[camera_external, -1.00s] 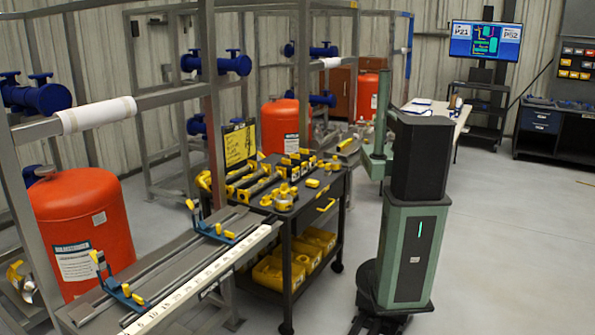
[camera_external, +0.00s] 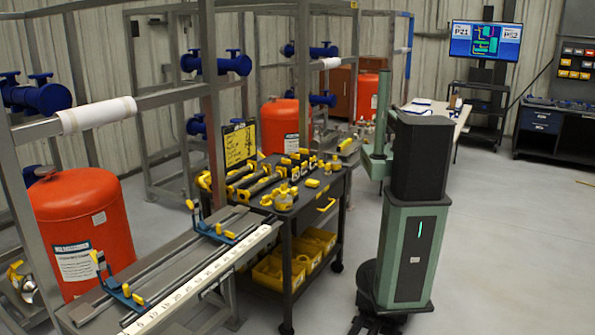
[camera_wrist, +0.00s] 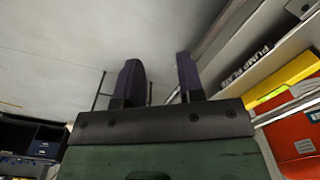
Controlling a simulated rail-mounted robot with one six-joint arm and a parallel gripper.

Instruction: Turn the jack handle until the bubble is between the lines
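I cannot make out a jack handle or a bubble level with lines in either view. In the wrist view my gripper (camera_wrist: 160,78) shows as two dark purple fingers standing apart, with nothing seen between them. In the external view my gripper is not visible; my body and green column stand right of the tool cart.
A black cart (camera_external: 341,196) holds yellow tools and yellow bins. A rail bench (camera_external: 190,290) with a ruler lies front left. Orange tanks (camera_external: 82,225) stand among steel frames. The wrist view shows a "PUMP PLATE" label (camera_wrist: 245,66). Open floor (camera_external: 510,245) lies at right.

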